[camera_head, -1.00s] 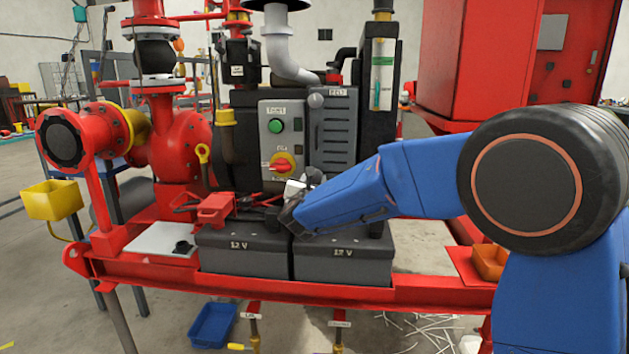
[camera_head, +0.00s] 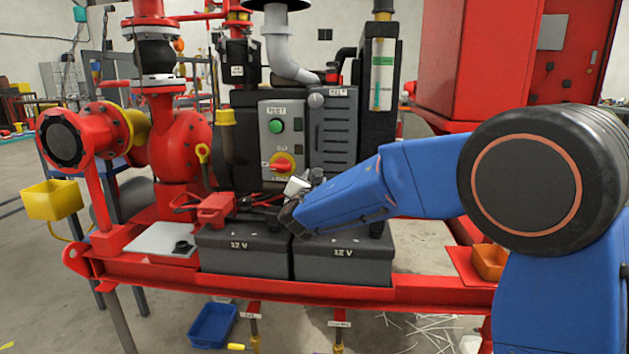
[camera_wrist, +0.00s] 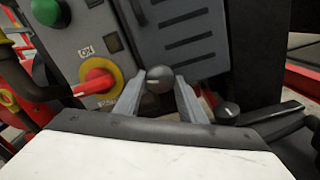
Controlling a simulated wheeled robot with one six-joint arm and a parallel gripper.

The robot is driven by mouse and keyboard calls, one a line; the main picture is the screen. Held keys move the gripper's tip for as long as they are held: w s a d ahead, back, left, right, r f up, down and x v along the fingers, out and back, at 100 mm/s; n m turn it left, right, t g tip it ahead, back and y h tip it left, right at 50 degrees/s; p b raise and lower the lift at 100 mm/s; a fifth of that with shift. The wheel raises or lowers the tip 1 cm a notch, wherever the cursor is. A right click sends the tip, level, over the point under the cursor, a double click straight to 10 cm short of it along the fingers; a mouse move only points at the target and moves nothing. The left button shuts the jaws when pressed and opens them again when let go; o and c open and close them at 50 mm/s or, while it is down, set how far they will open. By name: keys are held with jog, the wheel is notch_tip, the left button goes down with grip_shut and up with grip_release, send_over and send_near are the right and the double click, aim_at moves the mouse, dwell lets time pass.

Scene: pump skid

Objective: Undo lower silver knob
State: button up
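The lower silver knob (camera_wrist: 158,80) shows in the wrist view on the grey panel door, rounded and grey with a pale pointer mark. My gripper (camera_wrist: 160,88) has one finger on each side of it, with the tips very near its edges. I cannot tell whether the fingers press on it or leave a thin gap. In the head view my gripper (camera_head: 293,196) is at the lower part of the control box and hides this knob. The upper silver knob (camera_head: 316,101) is in plain view near the top of the door.
Left of the knob are a red rotary switch (camera_wrist: 98,80) on a yellow disc and a green button (camera_head: 275,126). Below are black 12 V batteries (camera_head: 343,262) and a red clamp (camera_head: 216,208). A dark round knob-like part (camera_wrist: 228,112) is close to the right finger.

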jog(key=shift+o, duration=1.4)
jog(key=shift+s, duration=0.1)
jog(key=s, duration=1.7)
jog(key=shift+a, duration=0.3)
jog(key=shift+s, duration=0.1)
jog(key=w+n, duration=0.7)
jog(key=w, duration=1)
jog(key=shift+w+d, duration=0.2)
jog(key=shift+d, duration=0.05)
jog(key=shift+r, duration=0.1)
jog(key=c, duration=1.1)
